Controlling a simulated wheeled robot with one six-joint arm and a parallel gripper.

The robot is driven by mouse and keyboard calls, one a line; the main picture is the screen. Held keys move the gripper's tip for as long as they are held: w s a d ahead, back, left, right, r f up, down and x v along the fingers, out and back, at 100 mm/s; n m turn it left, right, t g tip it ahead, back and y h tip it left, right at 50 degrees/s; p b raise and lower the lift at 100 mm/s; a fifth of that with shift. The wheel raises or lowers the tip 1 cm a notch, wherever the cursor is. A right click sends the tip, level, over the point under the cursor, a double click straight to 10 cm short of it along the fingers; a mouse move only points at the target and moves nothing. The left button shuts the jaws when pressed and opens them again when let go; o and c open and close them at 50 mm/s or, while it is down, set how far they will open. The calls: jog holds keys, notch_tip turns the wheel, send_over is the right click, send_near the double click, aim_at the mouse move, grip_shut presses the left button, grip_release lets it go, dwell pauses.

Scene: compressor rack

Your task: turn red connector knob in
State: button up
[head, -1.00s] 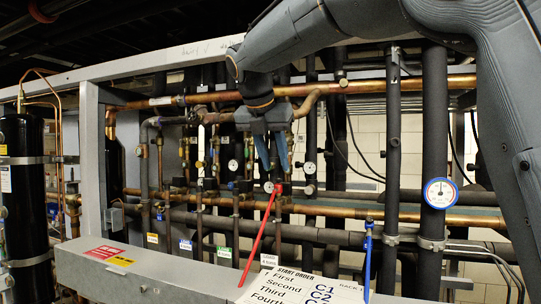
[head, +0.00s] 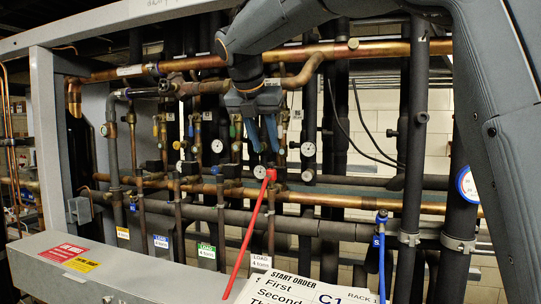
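The red connector knob (head: 271,174) sits on the pipework near the middle of the head view. A red hose (head: 247,240) runs down and left from it. My gripper (head: 267,151) hangs just above the knob, pointing down, with its two blue fingers apart and nothing visible between them. The fingertips look apart from the knob in the picture; the depth between them is hard to judge.
Copper and black insulated pipes, small valves and gauges crowd around the knob. A gauge (head: 308,149) is right of my fingers. A blue connector with a hose (head: 381,250) stands at the right. A grey beam (head: 130,270) and a START ORDER sign (head: 300,290) are in front.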

aim_at(271, 163)
jog(key=x, duration=0.6)
jog(key=shift+w+d+f, duration=0.1)
jog(key=shift+f, duration=0.1)
jog(key=shift+d+n, duration=0.1)
jog(key=shift+n, duration=0.3)
jog(key=shift+d+n+y, duration=0.15)
jog(key=shift+n+y, duration=0.55)
jog(key=shift+n, duration=0.2)
jog(key=shift+n+t+y, duration=0.3)
jog(key=shift+n+y, duration=0.8)
jog(key=shift+n, duration=0.7)
jog(key=c, duration=0.6)
jog(key=o, duration=0.7)
